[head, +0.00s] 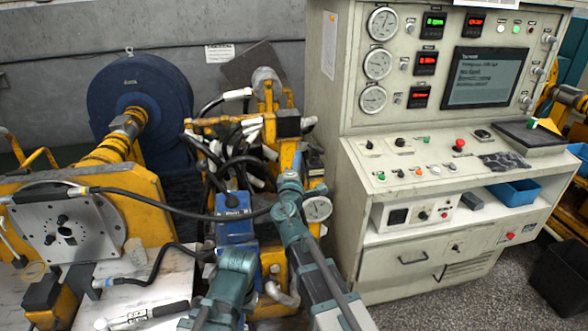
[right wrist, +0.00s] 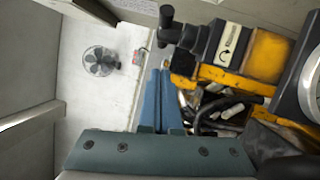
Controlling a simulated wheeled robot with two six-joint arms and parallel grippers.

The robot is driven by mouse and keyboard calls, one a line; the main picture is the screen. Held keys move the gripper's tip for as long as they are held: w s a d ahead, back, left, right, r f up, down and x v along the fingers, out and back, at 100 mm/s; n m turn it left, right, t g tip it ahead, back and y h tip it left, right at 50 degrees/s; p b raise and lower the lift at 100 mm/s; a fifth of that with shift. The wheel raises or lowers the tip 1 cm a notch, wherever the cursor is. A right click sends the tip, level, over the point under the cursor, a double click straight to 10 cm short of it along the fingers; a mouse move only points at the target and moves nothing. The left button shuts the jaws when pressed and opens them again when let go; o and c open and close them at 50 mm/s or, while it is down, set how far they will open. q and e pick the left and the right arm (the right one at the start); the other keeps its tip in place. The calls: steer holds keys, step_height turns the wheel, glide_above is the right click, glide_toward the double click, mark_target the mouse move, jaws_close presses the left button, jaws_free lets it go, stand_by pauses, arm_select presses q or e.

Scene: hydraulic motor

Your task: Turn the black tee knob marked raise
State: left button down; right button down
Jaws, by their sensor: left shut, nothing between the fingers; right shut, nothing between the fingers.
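The black tee knob (right wrist: 169,25) shows in the right wrist view, standing out from the left side of a black block with a white label (right wrist: 229,42) bearing an arrow and a word that looks like RAISE. My right gripper (right wrist: 160,72) is shut and empty, its blue fingers side by side just below and left of the knob, apart from it in the picture. In the head view my right gripper (head: 289,181) is over the yellow machine; its fingertips are hard to make out. My left gripper (head: 239,259) is lower and to its left, shut; its fingers are not clear.
A yellow block (right wrist: 265,55) adjoins the labelled block. Black hoses (head: 228,165) and a pressure gauge (head: 317,209) crowd the machine (head: 205,124). A control console (head: 428,160) stands to the right. A blue motor (head: 140,85) stands behind left.

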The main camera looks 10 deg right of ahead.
mark_target(309, 146)
steer(key=shift+w+d+r, duration=0.15)
steer(key=shift+w+d, duration=0.15)
steer(key=shift+d, duration=0.45)
steer(key=shift+w+d+r, duration=0.15)
steer(key=shift+w+d, duration=0.15)
steer(key=shift+d, duration=0.4)
steer(key=shift+w+d+r+p, duration=0.15)
steer(key=shift+w+d+p, duration=0.2)
steer(key=shift+w, duration=0.1)
steer(key=shift+a, duration=0.1)
steer(key=shift+s, duration=0.1)
